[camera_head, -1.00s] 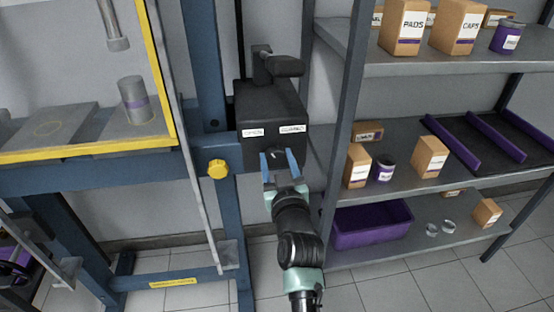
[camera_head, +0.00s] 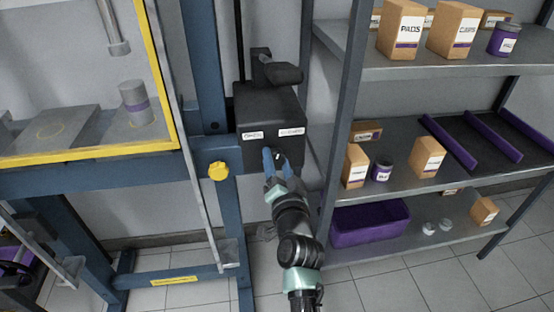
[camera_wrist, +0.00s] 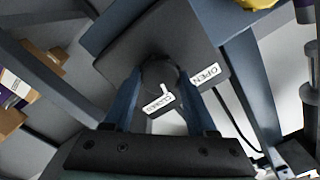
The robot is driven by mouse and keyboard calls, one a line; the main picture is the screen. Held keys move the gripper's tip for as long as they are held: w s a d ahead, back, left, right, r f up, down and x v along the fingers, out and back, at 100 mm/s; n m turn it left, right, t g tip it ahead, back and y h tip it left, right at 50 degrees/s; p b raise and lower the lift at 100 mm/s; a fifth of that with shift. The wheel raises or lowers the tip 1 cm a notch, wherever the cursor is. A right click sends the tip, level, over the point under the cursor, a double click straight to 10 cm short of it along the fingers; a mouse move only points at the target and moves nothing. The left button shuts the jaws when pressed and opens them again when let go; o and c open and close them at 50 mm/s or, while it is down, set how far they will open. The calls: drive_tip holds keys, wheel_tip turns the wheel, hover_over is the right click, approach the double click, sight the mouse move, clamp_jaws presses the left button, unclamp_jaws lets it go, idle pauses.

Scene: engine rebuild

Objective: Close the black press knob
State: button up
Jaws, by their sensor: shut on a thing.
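The black press knob (camera_wrist: 160,76) sits on the front of a black box (camera_head: 272,108) on the blue press frame. In the wrist view my gripper (camera_wrist: 157,80) has a finger on each side of the knob and is shut on it. The knob's white pointer mark points toward the right end of the CLOSED label (camera_wrist: 158,104). The OPEN label (camera_wrist: 205,75) is on the same box face. In the head view my gripper (camera_head: 276,162) hides most of the knob, below the labels.
A yellow knob (camera_head: 219,170) is on the press frame just left of my gripper. A shelf unit with boxes, cans and a purple bin (camera_head: 370,225) stands close on the right. The yellow-edged press guard (camera_head: 100,154) is at the left.

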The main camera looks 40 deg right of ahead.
drive_tip(key=m, duration=0.3)
drive_tip(key=shift+f+m+p, duration=0.1)
drive_tip(key=shift+m+p, duration=0.2)
drive_tip(key=shift+p, duration=0.05)
drive_tip(key=shift+m, duration=0.3)
drive_tip(key=o, duration=1.4)
drive_tip(key=shift+s, duration=0.1)
drive_tip(key=p+v, duration=0.4)
drive_tip(key=v, duration=0.8)
drive_tip(key=shift+s+a+p, duration=0.15)
drive_tip(key=shift+s+p, duration=0.2)
drive_tip(key=shift+s, duration=0.05)
